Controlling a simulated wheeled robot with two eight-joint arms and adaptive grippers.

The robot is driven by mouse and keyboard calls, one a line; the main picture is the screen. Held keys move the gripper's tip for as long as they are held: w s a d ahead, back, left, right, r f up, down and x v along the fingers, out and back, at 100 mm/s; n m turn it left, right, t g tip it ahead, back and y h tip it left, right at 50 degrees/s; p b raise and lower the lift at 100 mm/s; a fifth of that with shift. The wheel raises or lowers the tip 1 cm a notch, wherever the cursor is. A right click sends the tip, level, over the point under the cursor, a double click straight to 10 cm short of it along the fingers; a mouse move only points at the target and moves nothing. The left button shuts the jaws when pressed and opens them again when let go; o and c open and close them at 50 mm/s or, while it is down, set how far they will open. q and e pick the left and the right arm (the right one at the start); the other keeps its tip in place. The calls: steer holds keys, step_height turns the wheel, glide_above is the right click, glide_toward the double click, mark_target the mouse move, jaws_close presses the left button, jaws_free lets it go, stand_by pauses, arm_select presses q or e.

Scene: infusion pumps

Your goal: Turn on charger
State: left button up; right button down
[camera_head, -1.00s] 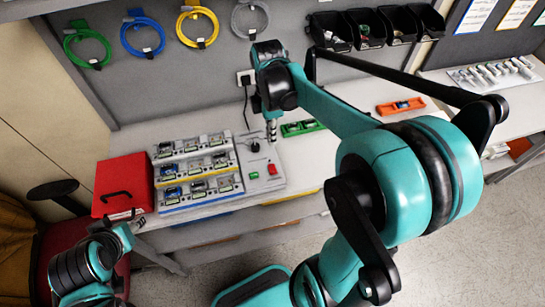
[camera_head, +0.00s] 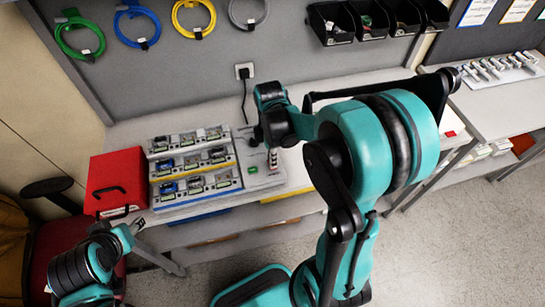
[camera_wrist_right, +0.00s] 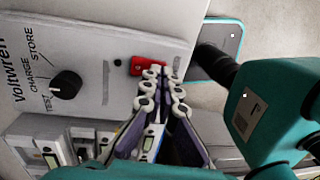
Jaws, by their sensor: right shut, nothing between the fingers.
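The charger (camera_head: 263,181) is a grey unit on the bench, with rows of bays and a control panel on its right. In the right wrist view its panel (camera_wrist_right: 110,25) reads Voltwren. A black knob (camera_wrist_right: 68,85) has its white mark toward TEST. A red switch (camera_wrist_right: 147,66) sits on the panel just past my right fingertips; I cannot tell whether they touch it. My right gripper (camera_wrist_right: 165,88) is shut and empty; it also shows over the panel in the head view (camera_head: 274,164), hiding the red switch there. My left gripper (camera_head: 138,226) is at the lower left, away from the charger.
A red box (camera_head: 118,180) stands left of the charger. A wall socket (camera_head: 244,71) with a black cable is behind it. Coiled cables and black bins (camera_head: 331,24) hang on the back panel. A second bench (camera_head: 495,105) is at the right.

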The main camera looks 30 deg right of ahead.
steer(key=shift+s+f+t, duration=0.2)
steer(key=shift+f+t, duration=0.15)
steer(key=shift+t, duration=0.05)
steer(key=shift+r, duration=0.1)
steer(key=shift+w, duration=0.2)
steer(key=shift+w+d+r, duration=0.15)
steer(key=shift+w+r, duration=0.05)
steer(key=shift+w, duration=0.45)
steer(key=shift+r, duration=0.1)
